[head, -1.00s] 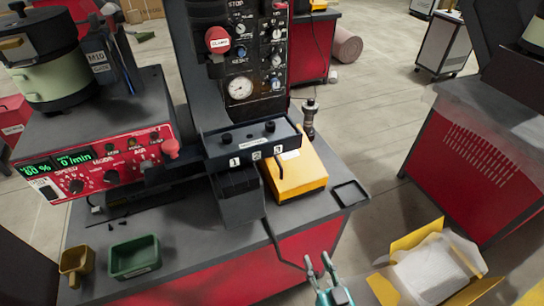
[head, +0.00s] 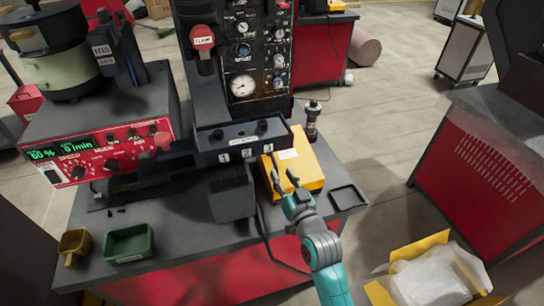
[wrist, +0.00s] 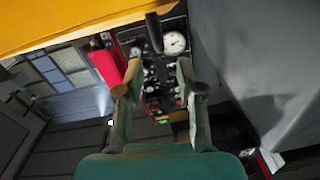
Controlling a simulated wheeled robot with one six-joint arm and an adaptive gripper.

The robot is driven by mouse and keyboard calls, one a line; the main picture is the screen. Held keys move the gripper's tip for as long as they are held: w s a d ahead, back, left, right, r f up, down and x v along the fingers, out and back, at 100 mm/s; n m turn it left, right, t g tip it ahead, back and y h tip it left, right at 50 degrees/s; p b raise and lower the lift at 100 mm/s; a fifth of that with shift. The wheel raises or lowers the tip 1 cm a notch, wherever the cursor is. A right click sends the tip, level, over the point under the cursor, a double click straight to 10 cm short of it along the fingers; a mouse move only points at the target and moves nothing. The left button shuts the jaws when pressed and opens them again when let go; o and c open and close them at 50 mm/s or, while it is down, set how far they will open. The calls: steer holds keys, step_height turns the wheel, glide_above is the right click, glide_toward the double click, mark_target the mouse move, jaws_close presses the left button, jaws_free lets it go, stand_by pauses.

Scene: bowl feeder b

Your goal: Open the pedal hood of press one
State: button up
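The yellow hood (head: 309,174) with a white label sits on the bench below the press panel and looks shut. Its underside or front edge fills the top of the wrist view (wrist: 70,22). A dark bar-like handle (wrist: 153,33) shows beside that edge, ahead of my fingers. My gripper (head: 285,174) is raised at the hood's front left side, its fingers pointing up toward the press. In the wrist view my gripper (wrist: 158,68) has its fingers apart with nothing between them. I cannot tell whether a finger touches the hood. The pedal is hidden.
The press panel (head: 262,50) with a gauge stands behind the block numbered 1, 2, 3 (head: 240,142). A black square tray (head: 348,197) lies right of the hood. A green bin (head: 128,243) is at left. An open carton (head: 430,275) stands at lower right.

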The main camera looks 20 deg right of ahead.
mark_target(275, 161)
steer(key=w, duration=0.8)
steer(key=shift+w+a, duration=0.2)
steer(key=shift+w, duration=0.2)
jaws_close()
